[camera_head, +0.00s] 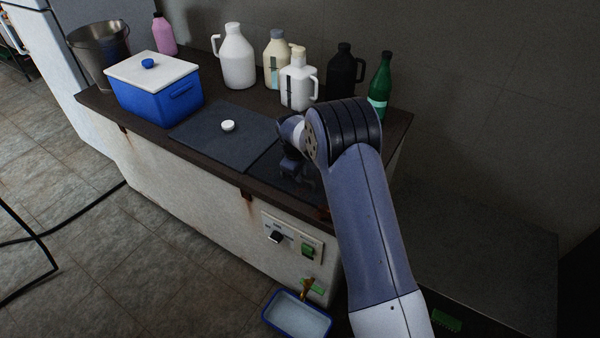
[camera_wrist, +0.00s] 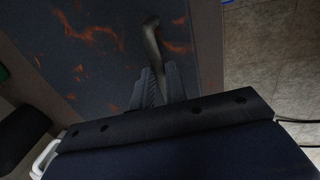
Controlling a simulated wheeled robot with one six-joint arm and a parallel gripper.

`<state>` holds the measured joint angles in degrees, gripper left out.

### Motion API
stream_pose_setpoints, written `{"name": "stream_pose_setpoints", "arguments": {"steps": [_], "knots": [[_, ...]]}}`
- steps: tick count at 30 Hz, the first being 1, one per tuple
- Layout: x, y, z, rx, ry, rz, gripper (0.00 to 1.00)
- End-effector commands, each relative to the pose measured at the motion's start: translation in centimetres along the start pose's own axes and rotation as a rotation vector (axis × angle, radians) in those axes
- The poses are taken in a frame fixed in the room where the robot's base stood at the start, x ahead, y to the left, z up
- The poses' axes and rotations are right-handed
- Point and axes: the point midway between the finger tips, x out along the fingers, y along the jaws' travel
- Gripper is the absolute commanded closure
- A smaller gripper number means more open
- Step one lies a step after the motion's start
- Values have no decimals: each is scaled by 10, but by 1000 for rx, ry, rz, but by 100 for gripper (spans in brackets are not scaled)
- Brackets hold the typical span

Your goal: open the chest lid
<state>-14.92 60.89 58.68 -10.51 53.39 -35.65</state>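The chest is the long pale tank (camera_head: 190,185) with a dark rim and rust stains. Its top has a flat dark grey panel (camera_head: 205,133) and a second dark panel at the right, partly hidden behind my arm. In the wrist view the dark lid panel (camera_wrist: 95,70) shows orange rust patches and a curved metal handle (camera_wrist: 151,38). My gripper (camera_wrist: 160,70) has a finger on each side of the handle, close against it, and appears shut on it. In the head view my gripper (camera_head: 292,168) is low over the right panel. The lid lies flat.
A blue box (camera_head: 150,106) with a white lid, several jugs and a green bottle (camera_head: 380,85) stand along the tank's back. A white cap (camera_head: 228,125) lies on the left panel. A blue basin (camera_head: 296,320) sits below the tank's front. The floor at the left has a black cable.

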Motion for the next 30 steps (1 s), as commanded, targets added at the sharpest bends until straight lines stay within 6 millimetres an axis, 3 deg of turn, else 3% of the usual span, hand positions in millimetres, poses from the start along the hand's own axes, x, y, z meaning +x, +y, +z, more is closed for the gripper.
{"name": "stream_pose_setpoints", "arguments": {"steps": [5, 20, 26, 30], "knots": [[0, 0, 0, 0, 0, 0, 100], [-3, 1, 0, 0, 1, 1, 100], [-17, 9, 0, 1, 2, 3, 100], [-36, 20, -1, 2, 5, 6, 100]]}}
